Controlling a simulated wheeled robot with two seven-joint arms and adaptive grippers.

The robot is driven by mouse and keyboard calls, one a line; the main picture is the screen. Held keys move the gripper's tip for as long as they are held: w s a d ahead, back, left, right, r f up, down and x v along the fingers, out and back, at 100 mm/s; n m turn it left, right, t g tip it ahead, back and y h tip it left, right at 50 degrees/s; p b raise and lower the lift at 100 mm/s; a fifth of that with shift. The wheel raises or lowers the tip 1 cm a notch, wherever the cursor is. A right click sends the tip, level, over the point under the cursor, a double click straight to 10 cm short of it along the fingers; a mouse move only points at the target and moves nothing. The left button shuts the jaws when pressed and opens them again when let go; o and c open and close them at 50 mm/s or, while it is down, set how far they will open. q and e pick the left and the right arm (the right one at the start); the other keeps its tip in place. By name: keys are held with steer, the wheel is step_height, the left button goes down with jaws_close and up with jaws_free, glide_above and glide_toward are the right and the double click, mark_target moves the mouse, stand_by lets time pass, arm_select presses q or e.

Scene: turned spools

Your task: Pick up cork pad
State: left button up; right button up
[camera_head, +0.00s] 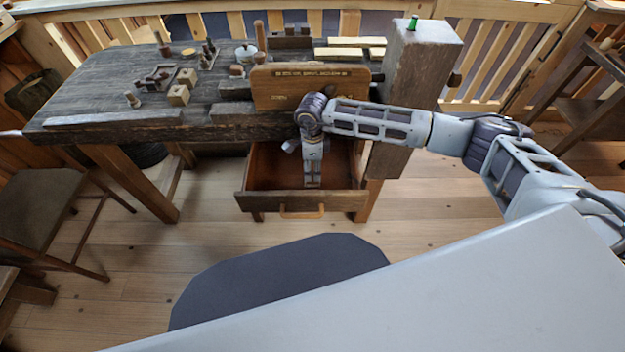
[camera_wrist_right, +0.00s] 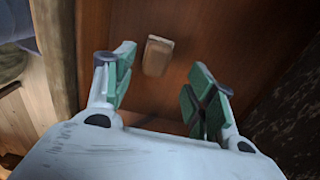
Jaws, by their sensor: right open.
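The cork pad (camera_wrist_right: 157,55) is a small tan block lying on the reddish-brown floor of the open drawer (camera_head: 302,202). It shows in the right wrist view just beyond the fingertips, between their lines. I cannot make it out in the head view, where my arm covers part of the drawer. My right gripper (camera_head: 312,180) points down into the drawer. In the right wrist view its green-padded fingers (camera_wrist_right: 161,72) are spread with nothing between them. My left gripper is in no view.
The drawer's side wall (camera_wrist_right: 58,50) runs close to the left finger in the wrist view. Above the drawer is the dark workbench (camera_head: 110,85) with turned pieces and small blocks. A wooden board (camera_head: 350,92) stands upright at its front edge, close behind my right wrist.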

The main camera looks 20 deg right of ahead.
mark_target(313, 176)
steer(key=shift+f, duration=0.1)
steer(key=shift+s+f, duration=0.2)
steer(key=shift+f, duration=2.35)
steer(key=c, duration=1)
steer(key=shift+r, duration=0.2)
step_height(313, 176, up, 10)
steer(key=shift+f, duration=0.15)
